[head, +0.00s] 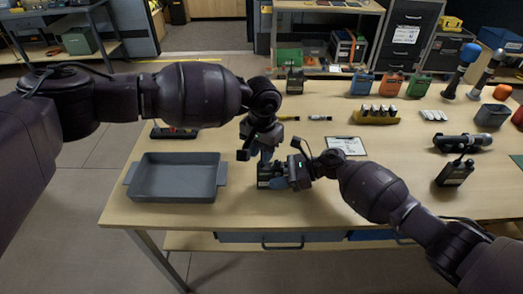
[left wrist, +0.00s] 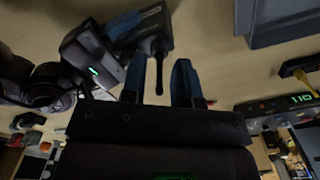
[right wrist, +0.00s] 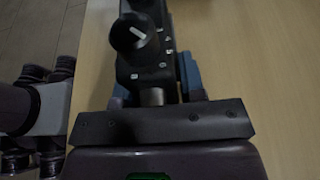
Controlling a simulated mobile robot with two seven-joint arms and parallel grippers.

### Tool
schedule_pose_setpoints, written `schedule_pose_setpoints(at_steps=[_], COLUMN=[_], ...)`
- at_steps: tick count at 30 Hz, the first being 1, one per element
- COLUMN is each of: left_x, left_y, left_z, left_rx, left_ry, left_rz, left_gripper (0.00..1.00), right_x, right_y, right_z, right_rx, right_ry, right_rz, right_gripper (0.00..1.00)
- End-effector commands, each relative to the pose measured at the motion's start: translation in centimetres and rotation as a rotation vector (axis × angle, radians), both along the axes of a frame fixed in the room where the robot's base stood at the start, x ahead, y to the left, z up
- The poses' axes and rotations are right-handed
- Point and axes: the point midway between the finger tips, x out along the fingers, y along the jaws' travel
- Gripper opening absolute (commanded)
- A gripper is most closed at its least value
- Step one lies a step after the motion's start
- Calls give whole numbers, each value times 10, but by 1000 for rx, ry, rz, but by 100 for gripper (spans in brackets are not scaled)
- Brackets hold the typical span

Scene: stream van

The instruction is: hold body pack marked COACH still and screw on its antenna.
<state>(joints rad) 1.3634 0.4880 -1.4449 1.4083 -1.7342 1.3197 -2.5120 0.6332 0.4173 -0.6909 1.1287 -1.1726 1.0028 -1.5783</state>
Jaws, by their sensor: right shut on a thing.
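A dark body pack (head: 264,170) stands on the table near its front edge. In the right wrist view its top shows a round knob (right wrist: 133,38) and small white markings; a COACH label cannot be read. My right gripper (head: 281,181) is shut on the pack, with blue fingers on both sides of it. In the left wrist view a thin dark antenna (left wrist: 158,75) extends from the pack (left wrist: 152,34). My left gripper (left wrist: 161,85) is open above the pack, its fingers apart on either side of the antenna. Whether the antenna is fully seated cannot be told.
A white card (head: 346,146) lies to the right. Another dark pack (head: 454,173) stands further right. Several coloured packs and a battery holder (head: 377,116) stand at the back.

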Motion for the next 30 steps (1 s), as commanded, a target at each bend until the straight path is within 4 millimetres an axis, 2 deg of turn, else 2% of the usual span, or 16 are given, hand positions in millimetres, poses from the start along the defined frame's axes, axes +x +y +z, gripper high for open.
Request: schedule_pose_setpoints(at_steps=[10,21,30], left_x=[0,0,0], left_y=[0,0,0], left_z=[0,0,0], left_rx=[0,0,0], left_ry=[0,0,0], left_rz=[25,330,362], left_gripper=[28,28,28], right_x=[0,0,0], right_y=[0,0,0], right_z=[-1,-1,-1], right_rx=[-1,-1,-1], right_ry=[1,1,1], right_rz=[1,1,1], right_gripper=[7,7,7])
